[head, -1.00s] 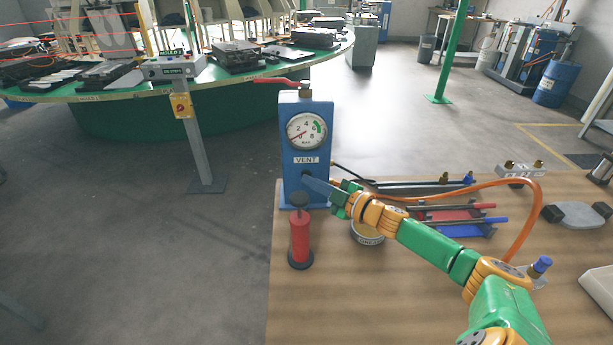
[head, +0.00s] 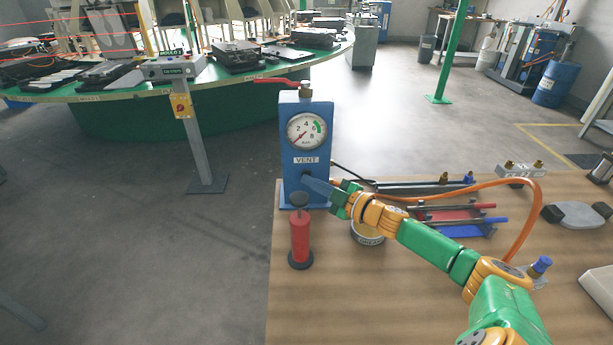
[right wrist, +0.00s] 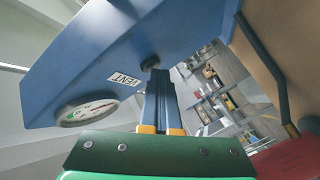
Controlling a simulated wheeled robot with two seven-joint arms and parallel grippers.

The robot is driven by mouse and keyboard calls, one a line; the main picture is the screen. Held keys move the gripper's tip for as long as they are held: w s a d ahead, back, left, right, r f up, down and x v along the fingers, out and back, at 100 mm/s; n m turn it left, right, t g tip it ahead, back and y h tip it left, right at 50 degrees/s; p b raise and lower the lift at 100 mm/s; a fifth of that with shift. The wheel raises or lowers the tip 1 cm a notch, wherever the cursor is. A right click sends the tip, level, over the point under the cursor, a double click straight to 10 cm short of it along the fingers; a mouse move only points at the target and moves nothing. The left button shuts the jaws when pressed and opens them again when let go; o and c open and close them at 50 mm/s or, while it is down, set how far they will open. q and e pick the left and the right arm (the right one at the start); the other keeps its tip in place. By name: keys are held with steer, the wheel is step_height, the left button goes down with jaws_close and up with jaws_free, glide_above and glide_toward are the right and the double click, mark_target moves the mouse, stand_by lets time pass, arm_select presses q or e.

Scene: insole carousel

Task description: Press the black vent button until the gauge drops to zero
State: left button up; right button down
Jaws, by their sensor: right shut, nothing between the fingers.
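The blue vent box (head: 290,170) stands at the left edge of the wooden bench, with a round white gauge (head: 306,131) and a VENT label (head: 306,160). The gauge needle points to the lower left, at the low end of the scale. My right gripper (head: 306,178) is shut and empty, its blue fingertips at the black vent button below the label. In the right wrist view the fingertips (right wrist: 159,74) meet the dark button (right wrist: 150,62), apparently touching it; how far it is pressed is hard to tell. My left gripper is out of view.
A red hand pump (head: 300,240) stands in front of the box. A round tin (head: 368,233) sits under my right wrist. An orange hose (head: 535,205) arcs over the bench, near red and blue clamps. A red-handled valve (head: 285,81) tops the box.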

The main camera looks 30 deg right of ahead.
stand_by(0.3)
steer(key=shift+s+a+p, duration=0.45)
steer(key=shift+s+p, duration=0.35)
steer(key=s+a+p, duration=0.1)
steer(key=s+p, duration=0.1)
steer(key=p, duration=0.1)
steer(key=s+a+p, duration=0.1)
steer(key=s, duration=0.1)
steer(key=shift+s+a, duration=0.1)
steer(key=shift+a, duration=0.25)
